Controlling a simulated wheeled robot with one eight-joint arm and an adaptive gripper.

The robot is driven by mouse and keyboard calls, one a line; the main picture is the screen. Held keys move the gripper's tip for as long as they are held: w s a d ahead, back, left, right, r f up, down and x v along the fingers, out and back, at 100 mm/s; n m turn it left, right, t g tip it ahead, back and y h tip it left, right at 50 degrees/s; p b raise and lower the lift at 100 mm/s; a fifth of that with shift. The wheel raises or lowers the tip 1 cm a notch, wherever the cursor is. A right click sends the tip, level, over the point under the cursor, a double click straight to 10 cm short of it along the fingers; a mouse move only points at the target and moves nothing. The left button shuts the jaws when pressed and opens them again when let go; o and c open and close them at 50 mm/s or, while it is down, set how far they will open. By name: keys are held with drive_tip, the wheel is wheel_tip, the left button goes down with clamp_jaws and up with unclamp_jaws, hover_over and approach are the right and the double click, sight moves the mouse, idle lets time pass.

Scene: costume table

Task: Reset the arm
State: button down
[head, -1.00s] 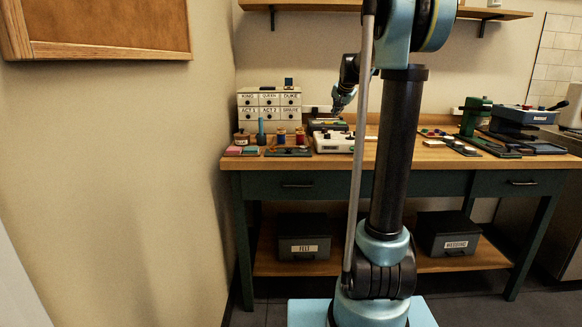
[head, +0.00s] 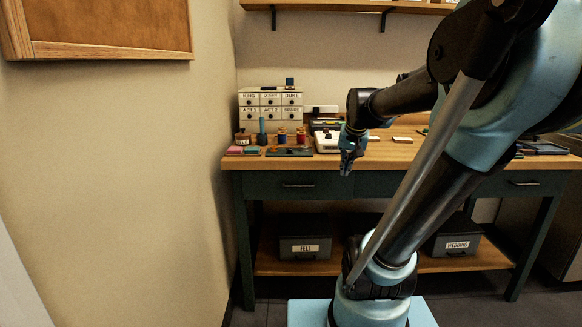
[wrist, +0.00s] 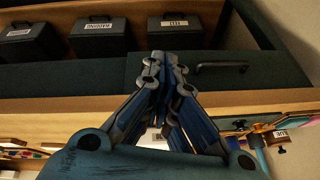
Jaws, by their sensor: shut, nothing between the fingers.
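My gripper (head: 348,163) hangs pointing down in front of the table's front edge in the head view, at the end of my bent arm. It is shut and empty. In the wrist view my gripper (wrist: 166,58) has its fingertips together, in front of the dark drawer front with its black handle (wrist: 222,66). The wooden table (head: 262,161) stands behind it. My upper arm covers the right part of the table top in the head view.
A labelled drawer cabinet (head: 270,101), thread spools (head: 301,134) and a white device (head: 327,143) stand on the table's left part. Dark labelled boxes (head: 305,236) sit on the lower shelf. A wall is close on the left, with a cork board (head: 110,28). A wall shelf (head: 345,6) is above.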

drive_tip(key=s+f+n+g, duration=0.2)
drive_tip(key=s+f, duration=1.3)
drive_tip(key=s, duration=0.4)
drive_tip(key=shift+s+d+n+g+h, duration=0.3)
drive_tip(key=shift+s+n, duration=0.1)
